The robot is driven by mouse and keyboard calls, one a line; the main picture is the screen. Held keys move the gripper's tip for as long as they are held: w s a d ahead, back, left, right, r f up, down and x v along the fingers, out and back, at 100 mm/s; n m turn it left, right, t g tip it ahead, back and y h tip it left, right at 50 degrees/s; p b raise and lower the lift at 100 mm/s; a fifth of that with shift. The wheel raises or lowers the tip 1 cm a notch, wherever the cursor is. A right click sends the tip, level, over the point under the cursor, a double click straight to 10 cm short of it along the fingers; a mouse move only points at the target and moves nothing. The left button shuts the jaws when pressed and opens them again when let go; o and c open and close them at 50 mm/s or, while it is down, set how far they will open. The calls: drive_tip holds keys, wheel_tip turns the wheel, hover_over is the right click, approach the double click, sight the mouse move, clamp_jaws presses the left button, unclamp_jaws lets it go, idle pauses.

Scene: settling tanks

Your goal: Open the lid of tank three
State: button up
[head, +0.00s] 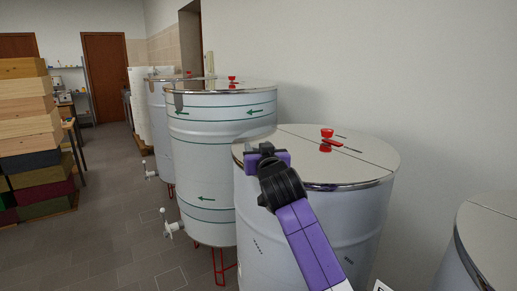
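Several white drum-like tanks with lids stand in a row along the wall. No readable number shows, so I cannot tell which is tank three. The nearest full tank (345,230) has a flat, closed lid (290,145) with a seam and red fittings (327,140) near the middle. My gripper (265,152), at the end of my purple and black arm, appears in front of the left part of that lid's rim. I cannot tell if it touches. Its fingers are hidden or too small to read. A taller tank (215,130) with green bands and arrows stands behind it, also lidded.
Part of another tank (490,240) is at the lower right edge. White taps (172,230) stick out from the tanks on the left. Stacked wooden boxes (25,120) stand at far left. The tiled floor (115,190) between boxes and tanks is free.

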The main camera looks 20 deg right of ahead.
clamp_jaws()
idle(1.2)
